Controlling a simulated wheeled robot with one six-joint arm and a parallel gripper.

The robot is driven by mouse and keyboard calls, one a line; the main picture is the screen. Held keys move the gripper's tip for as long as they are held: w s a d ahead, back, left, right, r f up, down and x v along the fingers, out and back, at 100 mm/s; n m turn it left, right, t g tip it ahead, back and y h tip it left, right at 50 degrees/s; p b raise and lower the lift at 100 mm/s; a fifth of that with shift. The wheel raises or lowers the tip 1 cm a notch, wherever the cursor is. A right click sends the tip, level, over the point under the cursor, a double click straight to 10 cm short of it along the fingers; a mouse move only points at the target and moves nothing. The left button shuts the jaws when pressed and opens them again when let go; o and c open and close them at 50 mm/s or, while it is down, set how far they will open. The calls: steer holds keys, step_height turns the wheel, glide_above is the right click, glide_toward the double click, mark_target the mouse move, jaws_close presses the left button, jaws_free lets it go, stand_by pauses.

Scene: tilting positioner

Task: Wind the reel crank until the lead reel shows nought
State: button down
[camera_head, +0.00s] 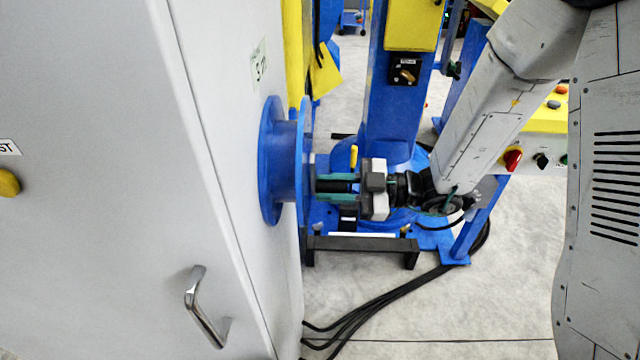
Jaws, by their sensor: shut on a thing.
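The blue lead reel (284,165) is mounted on the side of a grey cabinet and is seen nearly edge-on. Its flanges stand upright, and the face toward my gripper is mostly turned out of view. My gripper (326,187) reaches in from the right at the reel's outer flange, its teal-tipped fingers pointing left. It is shut on the reel crank, which is largely hidden between the fingers, with only a dark part showing. I cannot read any count on the reel. A small label (259,63) on the cabinet side above the reel is too slanted to read fully.
The grey cabinet (90,230) with a metal handle (204,308) fills the left. A blue column (392,115) on a round base stands behind my gripper. A dark bar frame (362,244) is below it. Black cables (375,312) cross the floor. A control panel (535,155) is at right.

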steer(key=shift+s+f+m, duration=0.1)
steer(key=shift+s+m, duration=0.15)
steer(key=shift+m, duration=0.05)
steer(key=c, duration=1.2)
jaws_free()
steer(key=shift+d, duration=3.9)
